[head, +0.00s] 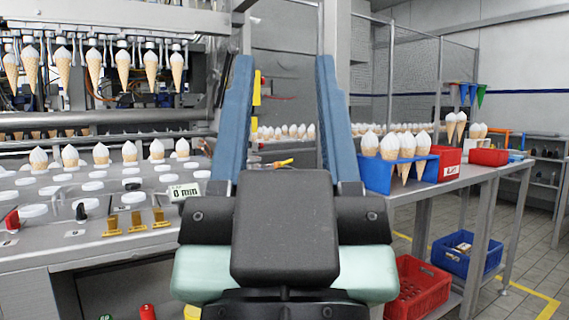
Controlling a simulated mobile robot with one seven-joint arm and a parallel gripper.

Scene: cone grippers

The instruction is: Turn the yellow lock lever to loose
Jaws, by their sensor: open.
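My gripper (283,62) fills the middle of the head view, with its two long blue fingers spread wide and nothing held between them. A small yellow handle with a reddish end (281,163) shows between the fingers, behind the gripper's dark body, and looks apart from them. A narrow upright yellow piece (257,87) shows just right of the left finger. Several yellow-brown levers (135,221) stand on the grey panel at the left. I cannot tell for sure which of these is the lock lever, and no loose mark is readable.
The grey machine panel (90,235) at the left carries white discs, a red knob (12,220) and a small display (184,191). Ice cream cones hang above it. At the right, a bench holds a blue cone rack (378,176) and red bins (450,160). Floor at far right is open.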

